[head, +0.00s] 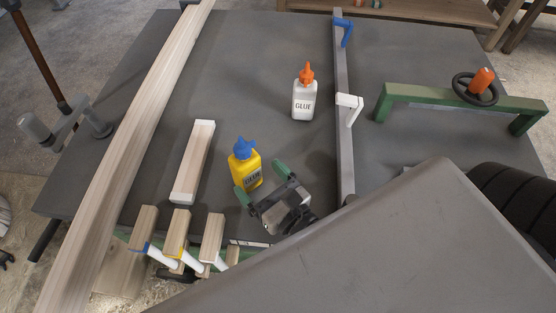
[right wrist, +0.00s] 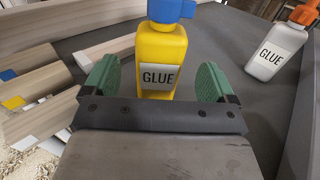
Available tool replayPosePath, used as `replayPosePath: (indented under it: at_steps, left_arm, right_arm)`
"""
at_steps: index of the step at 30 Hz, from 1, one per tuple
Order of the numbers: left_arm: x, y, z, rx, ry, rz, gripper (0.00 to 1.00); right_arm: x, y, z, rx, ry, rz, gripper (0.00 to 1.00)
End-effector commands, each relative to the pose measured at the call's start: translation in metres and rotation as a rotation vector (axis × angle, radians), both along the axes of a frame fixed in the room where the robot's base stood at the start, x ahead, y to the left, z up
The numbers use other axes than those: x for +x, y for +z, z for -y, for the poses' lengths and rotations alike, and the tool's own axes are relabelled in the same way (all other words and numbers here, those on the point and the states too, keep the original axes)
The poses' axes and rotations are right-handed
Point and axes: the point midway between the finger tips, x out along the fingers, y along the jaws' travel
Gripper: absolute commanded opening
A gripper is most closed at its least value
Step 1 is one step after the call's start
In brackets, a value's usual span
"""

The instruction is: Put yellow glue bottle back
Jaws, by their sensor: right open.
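The yellow glue bottle (head: 246,170) stands upright on the dark grey table, with a blue cap and a grey GLUE label. My right gripper (head: 259,180) is open just in front of it. In the right wrist view the yellow glue bottle (right wrist: 161,60) shows between the two green fingertips of the gripper (right wrist: 160,85), with space on both sides. I cannot tell how deep the bottle sits between the fingers. A white glue bottle (head: 304,98) with an orange cap stands further back to the right; it also shows in the right wrist view (right wrist: 275,52). My left gripper is not in view.
A short wooden block with white ends (head: 194,162) lies left of the yellow bottle. A long plank (head: 138,130) crosses the table's left side. Several wood-handled tools (head: 180,222) sit at the front edge.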

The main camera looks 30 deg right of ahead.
Motion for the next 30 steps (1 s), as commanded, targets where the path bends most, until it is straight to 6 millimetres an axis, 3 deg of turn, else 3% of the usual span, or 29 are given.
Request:
replayPosePath:
  at_steps: [3,10,30]
  left_arm:
    - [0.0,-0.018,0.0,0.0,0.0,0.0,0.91]
    - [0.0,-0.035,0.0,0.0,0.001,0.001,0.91]
    - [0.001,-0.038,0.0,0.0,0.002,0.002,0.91]
  right_arm:
    - [-0.024,-0.006,0.005,0.003,-0.002,-0.004,0.87]
    - [-0.051,-0.004,0.01,0.002,-0.002,-0.001,0.87]
    - [-0.058,0.0,0.011,0.001,-0.001,0.001,0.87]
